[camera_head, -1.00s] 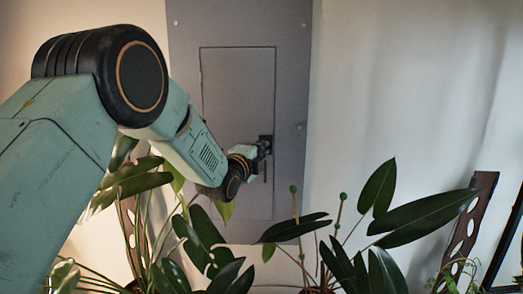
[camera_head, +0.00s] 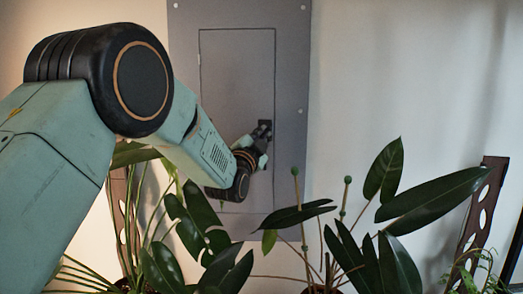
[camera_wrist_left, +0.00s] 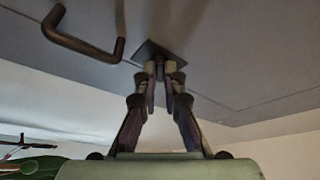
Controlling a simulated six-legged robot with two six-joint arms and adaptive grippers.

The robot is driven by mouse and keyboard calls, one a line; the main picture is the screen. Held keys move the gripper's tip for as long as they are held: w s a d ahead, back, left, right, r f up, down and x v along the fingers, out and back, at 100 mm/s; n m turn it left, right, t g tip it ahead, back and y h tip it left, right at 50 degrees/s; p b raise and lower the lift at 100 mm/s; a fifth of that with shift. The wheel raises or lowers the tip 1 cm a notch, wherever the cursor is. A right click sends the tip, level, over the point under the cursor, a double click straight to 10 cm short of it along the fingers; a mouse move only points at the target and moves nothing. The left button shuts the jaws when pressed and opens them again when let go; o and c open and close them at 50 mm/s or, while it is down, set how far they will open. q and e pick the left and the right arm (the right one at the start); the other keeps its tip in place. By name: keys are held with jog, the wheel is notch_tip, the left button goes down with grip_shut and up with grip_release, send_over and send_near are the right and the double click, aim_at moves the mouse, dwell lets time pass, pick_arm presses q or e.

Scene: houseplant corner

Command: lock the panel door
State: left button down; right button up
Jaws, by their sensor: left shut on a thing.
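The grey panel door (camera_head: 232,85) is set flush in a grey metal panel on the wall and looks closed. A small dark lock plate (camera_head: 265,123) sits at its right edge. My left gripper (camera_head: 264,133) is at this plate. In the head view my gripper mostly hides the knob. My right gripper is not in view.
Broad-leaved potted plants (camera_head: 385,262) stand below and in front of the panel, close under my left arm. A dark perforated stand (camera_head: 480,215) is at the right. The white wall (camera_head: 400,75) right of the panel is clear.

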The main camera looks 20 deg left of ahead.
pick_arm(q)
jog(key=n+y+b, duration=0.1)
jog(key=n+b, duration=0.1)
jog(key=n, duration=0.1)
jog(key=n+y+b, duration=0.2)
jog(key=n, duration=0.2)
jog(key=n+t+y+b, duration=0.1)
jog(key=n+y+b, duration=0.1)
jog(key=n, duration=0.1)
jog(key=shift+d+n, duration=0.25)
jog(key=shift+n, duration=0.15)
jog(key=shift+n+y+b, duration=0.35)
jog(key=shift+n+y, duration=0.65)
jog(key=shift+n, duration=0.5)
jog(key=shift+r+n, duration=0.1)
jog(key=shift+n, duration=0.2)
jog(key=c, duration=1.5)
grip_release()
jog(key=shift+w, duration=0.1)
jog(key=shift+o, duration=0.2)
jog(key=shift+f, duration=0.2)
jog(key=shift+d, duration=0.1)
